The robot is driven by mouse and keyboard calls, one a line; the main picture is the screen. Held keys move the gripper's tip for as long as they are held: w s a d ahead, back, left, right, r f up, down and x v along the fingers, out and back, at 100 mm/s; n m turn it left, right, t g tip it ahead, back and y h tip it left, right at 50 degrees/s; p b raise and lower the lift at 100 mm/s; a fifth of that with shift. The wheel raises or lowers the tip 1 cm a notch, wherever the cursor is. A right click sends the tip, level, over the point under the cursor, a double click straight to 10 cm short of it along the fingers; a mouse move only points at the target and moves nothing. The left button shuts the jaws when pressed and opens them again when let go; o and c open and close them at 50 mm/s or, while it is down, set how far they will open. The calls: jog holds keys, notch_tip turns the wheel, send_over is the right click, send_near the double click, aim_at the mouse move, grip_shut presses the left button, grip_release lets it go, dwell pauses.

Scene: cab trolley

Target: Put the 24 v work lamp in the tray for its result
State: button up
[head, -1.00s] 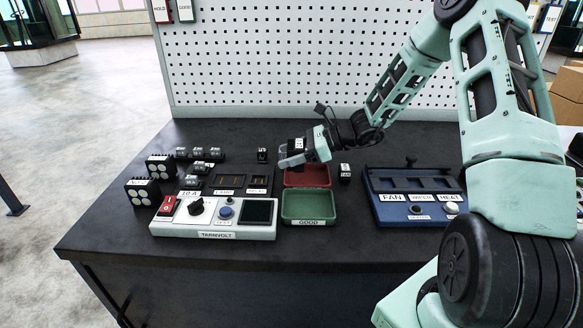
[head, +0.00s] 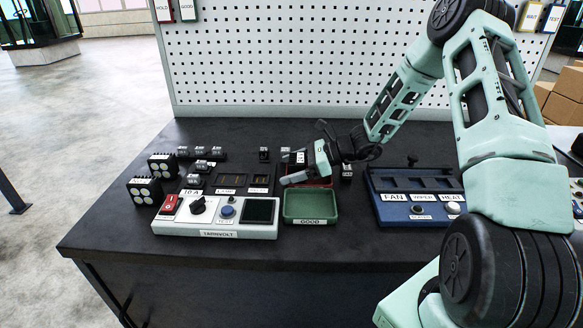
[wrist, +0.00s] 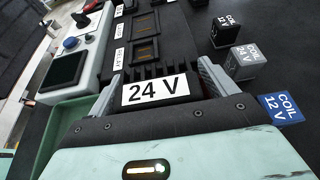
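My gripper (head: 300,167) is shut on a black finned lamp (wrist: 150,73) with a white "24 V" label, which fills the gap between the two fingers in the wrist view. In the head view the gripper and the lamp (head: 295,158) are over the red tray (head: 322,184), mostly hiding it. I cannot tell whether the lamp touches its bottom. The green tray (head: 310,220), labelled GOOD, is empty in front of it. The white tester (head: 215,230), marked TARNVOLT, with a red switch, knob, blue button and dark screen, stands left of the trays.
Two other lamps (head: 145,190) stand at the left, with several small blocks (head: 202,153) near them. Coil blocks (wrist: 240,62) stand close to the gripper's right. A blue panel (head: 415,208) marked FAN, WIPER, HEAT is at the right. A pegboard (head: 330,60) rises behind.

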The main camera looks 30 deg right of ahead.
jog(key=shift+r, duration=0.15)
jog(key=b+v, duration=0.1)
jog(key=v, duration=1.1)
jog(key=shift+s, duration=0.1)
